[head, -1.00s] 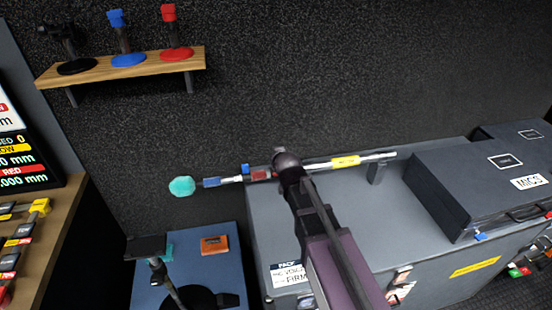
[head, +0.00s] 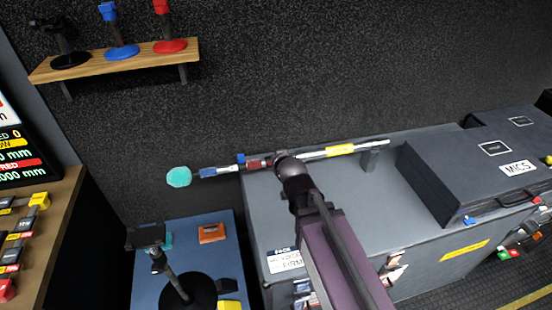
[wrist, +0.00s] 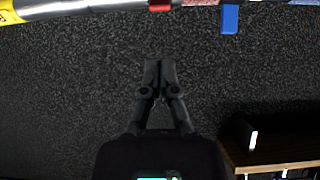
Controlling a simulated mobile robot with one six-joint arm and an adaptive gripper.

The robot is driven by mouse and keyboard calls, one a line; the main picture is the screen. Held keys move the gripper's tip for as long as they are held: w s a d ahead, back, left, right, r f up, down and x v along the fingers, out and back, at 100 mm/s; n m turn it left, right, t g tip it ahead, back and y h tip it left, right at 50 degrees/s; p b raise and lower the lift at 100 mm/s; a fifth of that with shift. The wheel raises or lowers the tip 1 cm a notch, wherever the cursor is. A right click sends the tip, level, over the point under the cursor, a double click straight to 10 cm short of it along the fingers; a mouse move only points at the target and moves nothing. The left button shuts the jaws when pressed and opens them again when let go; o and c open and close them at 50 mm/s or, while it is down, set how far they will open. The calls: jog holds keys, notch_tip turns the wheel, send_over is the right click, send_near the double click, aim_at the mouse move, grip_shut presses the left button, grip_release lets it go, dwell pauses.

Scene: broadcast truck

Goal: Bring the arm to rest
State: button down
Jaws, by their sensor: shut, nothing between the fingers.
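My arm reaches up from the bottom of the head view, and its dark end (head: 292,172) overlaps the middle of a long boom pole (head: 340,150) in the picture. My fingers are hidden in the head view. In the wrist view my gripper (wrist: 159,66) is shut and empty, its two black fingertips together in front of dark textured wall or lining. The pole also crosses the top of the wrist view (wrist: 105,4), apart from my fingertips in the picture.
A grey case top (head: 345,190) carries a MICS case (head: 440,185) at right. A teal ball (head: 179,177) ends the pole. A blue table (head: 218,262) holds a stand (head: 172,275) and an orange block (head: 212,233). A wooden shelf (head: 88,65) holds several stands.

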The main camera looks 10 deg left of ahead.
jog(key=s+d+f+m+g+h, duration=0.1)
jog(key=s+d+f+g, duration=0.1)
jog(key=d, duration=0.7)
jog(key=s+d+f+m+g+h, duration=0.2)
jog(key=s+d+g, duration=0.3)
jog(key=d, duration=0.4)
jog(key=s+d+f+m+g+h, duration=0.1)
jog(key=s+d+f+g, duration=0.2)
jog(key=d, duration=0.7)
jog(key=shift+s+f+m, duration=0.3)
jog(key=shift+s+f, duration=0.3)
jog(key=shift+f, duration=0.15)
jog(key=shift+a, duration=0.1)
jog(key=c, duration=0.6)
grip_release()
